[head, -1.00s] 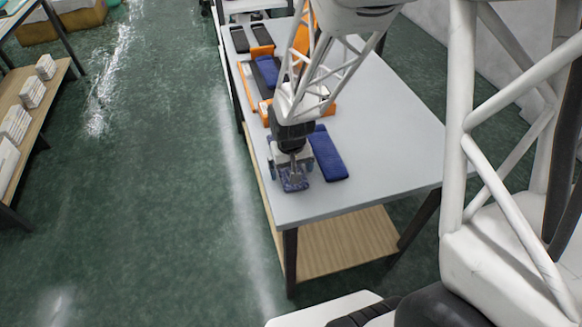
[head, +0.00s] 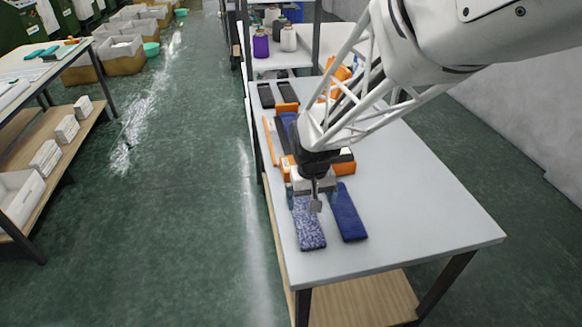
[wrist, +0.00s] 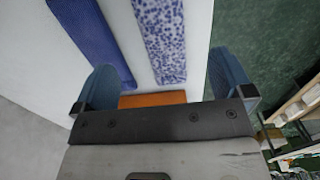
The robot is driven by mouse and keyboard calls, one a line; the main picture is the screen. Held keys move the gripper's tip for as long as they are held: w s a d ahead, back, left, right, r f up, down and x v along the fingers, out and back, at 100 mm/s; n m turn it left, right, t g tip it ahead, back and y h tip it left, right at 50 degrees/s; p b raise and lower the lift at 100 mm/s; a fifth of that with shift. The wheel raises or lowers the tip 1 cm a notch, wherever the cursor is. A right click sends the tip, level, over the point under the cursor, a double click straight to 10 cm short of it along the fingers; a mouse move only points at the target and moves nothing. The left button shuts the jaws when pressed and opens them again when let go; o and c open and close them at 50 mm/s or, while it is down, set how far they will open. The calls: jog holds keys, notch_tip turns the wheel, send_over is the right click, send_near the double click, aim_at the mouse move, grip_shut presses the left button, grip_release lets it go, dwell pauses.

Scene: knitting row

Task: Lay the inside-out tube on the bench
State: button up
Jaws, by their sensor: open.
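The speckled blue-and-white tube (head: 309,230) lies flat on the bench (head: 420,235), near its front left corner; I take it for the inside-out tube. It also shows in the wrist view (wrist: 162,42). A plain dark blue tube (head: 347,213) lies beside it, to the right in the head view and to the left in the wrist view (wrist: 92,40). My gripper (head: 314,200) is over the far end of the speckled tube and hides part of it. In the wrist view my gripper (wrist: 164,84) has its blue fingers wide apart, with nothing held between them.
An orange fixture (head: 345,163) stands on the bench just behind my gripper, with another blue piece (head: 288,122) beyond. Two dark flat pieces (head: 266,95) lie farther back. The bench is clear on the right. Yarn cones (head: 289,39) stand on a far shelf.

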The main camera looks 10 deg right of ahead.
jog(key=shift+r, duration=0.75)
jog(key=s+d+r+t, duration=0.2)
jog(key=s+r, duration=1.2)
jog(key=s, duration=0.4)
jog(key=shift+s+r+t, duration=0.15)
jog(key=shift+r+t, duration=0.15)
jog(key=shift+r, duration=0.05)
